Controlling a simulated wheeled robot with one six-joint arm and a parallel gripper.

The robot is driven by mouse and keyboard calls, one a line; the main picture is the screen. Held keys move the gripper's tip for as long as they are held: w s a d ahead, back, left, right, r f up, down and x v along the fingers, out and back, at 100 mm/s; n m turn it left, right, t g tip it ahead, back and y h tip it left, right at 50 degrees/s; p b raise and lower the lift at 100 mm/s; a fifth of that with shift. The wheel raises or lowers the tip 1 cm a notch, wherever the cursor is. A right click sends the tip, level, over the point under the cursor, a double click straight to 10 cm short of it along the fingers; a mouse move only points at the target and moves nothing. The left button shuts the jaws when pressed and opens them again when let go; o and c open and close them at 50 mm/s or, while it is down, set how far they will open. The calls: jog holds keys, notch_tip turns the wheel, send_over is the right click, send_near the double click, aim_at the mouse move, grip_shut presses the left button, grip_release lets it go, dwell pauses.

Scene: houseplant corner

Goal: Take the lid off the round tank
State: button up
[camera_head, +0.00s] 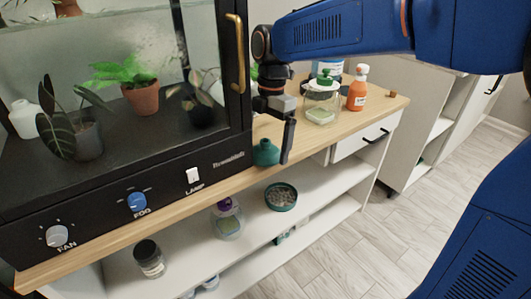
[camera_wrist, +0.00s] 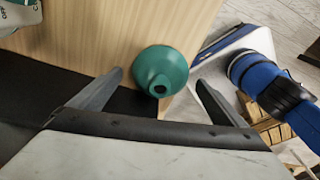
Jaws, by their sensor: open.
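A round glass tank (camera_head: 321,108) stands on the wooden top of the bench, right of my gripper in the head view. Its lid (camera_head: 324,78) with a green knob sits on it. The wrist view does not clearly show the tank. My gripper (camera_head: 284,148) is open and empty, pointing down near the bench's front edge. In the wrist view its two fingers (camera_wrist: 160,82) are spread apart, with a teal bulb-shaped vessel (camera_wrist: 162,68) seen between them. The head view shows this vessel (camera_head: 265,152) just left of a finger; contact cannot be told.
A black-framed glass cabinet (camera_head: 232,95) with plants and a brass handle stands left of my gripper. An orange bottle (camera_head: 357,90) stands right of the tank. Shelves below hold a dish of pebbles (camera_head: 281,196) and jars. The floor in front is clear.

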jog(key=shift+f, duration=0.3)
jog(key=shift+c, duration=0.4)
jog(key=c, duration=1.1)
jog(key=shift+r, duration=0.1)
